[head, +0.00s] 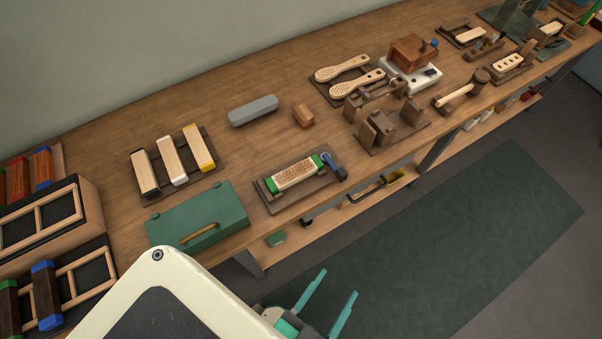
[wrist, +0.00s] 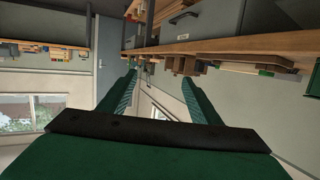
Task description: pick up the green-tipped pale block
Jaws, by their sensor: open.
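The green-tipped pale block (head: 297,174) lies on a dark wooden tray (head: 268,201) near the front edge of the bench. Its top is dotted with holes and both ends are green. My gripper (head: 338,282) is open and empty, in front of the bench in the head view, apart from the block. Its teal fingers also show spread apart in the wrist view (wrist: 159,80). The wrist view looks upside down; I cannot tell the block for certain there.
A blue-and-dark tool (head: 335,168) stands close beside the block's right end. A green box (head: 197,222) with a handle is to its left. A wooden fixture (head: 392,125) stands to the right.

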